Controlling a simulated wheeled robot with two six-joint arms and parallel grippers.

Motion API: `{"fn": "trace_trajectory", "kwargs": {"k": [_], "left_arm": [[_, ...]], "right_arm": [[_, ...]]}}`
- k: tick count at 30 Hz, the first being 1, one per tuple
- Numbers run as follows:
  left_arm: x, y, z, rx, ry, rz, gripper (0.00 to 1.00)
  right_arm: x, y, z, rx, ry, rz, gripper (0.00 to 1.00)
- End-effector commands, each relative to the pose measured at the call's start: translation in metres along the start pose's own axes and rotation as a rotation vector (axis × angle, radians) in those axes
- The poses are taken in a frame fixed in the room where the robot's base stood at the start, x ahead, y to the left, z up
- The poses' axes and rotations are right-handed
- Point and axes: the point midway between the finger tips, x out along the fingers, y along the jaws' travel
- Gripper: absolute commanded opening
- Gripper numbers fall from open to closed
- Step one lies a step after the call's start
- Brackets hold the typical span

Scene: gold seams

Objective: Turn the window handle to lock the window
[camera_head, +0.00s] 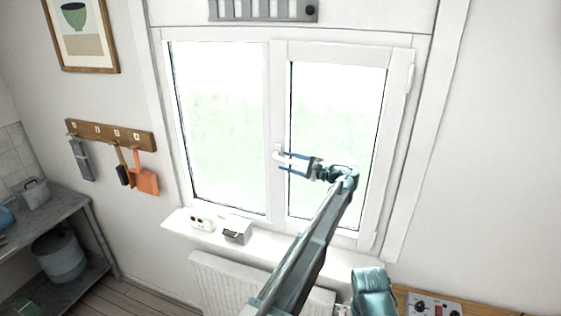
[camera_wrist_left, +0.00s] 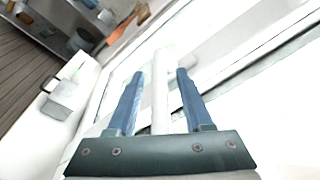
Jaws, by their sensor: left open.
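The white two-pane window (camera_head: 279,100) is in the wall ahead, with its sashes meeting at the middle. The white window handle (camera_head: 278,149) is on the middle frame; its lever seems to point sideways to the right, toward my gripper. My left gripper (camera_head: 283,163) is open at the handle, with its blue fingers above and below the lever. In the left wrist view the white lever (camera_wrist_left: 160,100) runs between the two open fingers (camera_wrist_left: 160,73), with a visible gap at each side. Contact cannot be told.
A sill (camera_head: 178,226) below the window holds a small white device (camera_head: 201,222) and a grey-white box (camera_head: 237,229). A radiator (camera_head: 215,280) is under it. A hook rail (camera_head: 110,134) with hanging tools is at left. A control box (camera_head: 435,306) sits at lower right.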

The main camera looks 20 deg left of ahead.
Motion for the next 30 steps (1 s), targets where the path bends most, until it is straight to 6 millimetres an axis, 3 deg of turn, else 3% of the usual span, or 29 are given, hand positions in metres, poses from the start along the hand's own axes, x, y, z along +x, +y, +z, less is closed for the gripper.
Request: {"fn": "trace_trajectory", "kwargs": {"k": [6, 12, 15, 30], "left_arm": [[-0.0002, 0.0000, 0.0000, 0.000, 0.000, 0.000, 0.49], [-0.0002, 0.0000, 0.0000, 0.000, 0.000, 0.000, 0.13], [-0.0001, 0.0001, 0.0001, 0.000, 0.000, 0.000, 0.00], [-0.0004, 0.0001, 0.0001, 0.000, 0.000, 0.000, 0.00]], "right_arm": [[0.0000, 0.0002, 0.0002, 0.000, 0.000, 0.000, 0.00], [0.0000, 0.0001, 0.0001, 0.000, 0.000, 0.000, 0.00], [0.0000, 0.0001, 0.0001, 0.000, 0.000, 0.000, 0.00], [0.0000, 0.0001, 0.0001, 0.000, 0.000, 0.000, 0.00]]}}
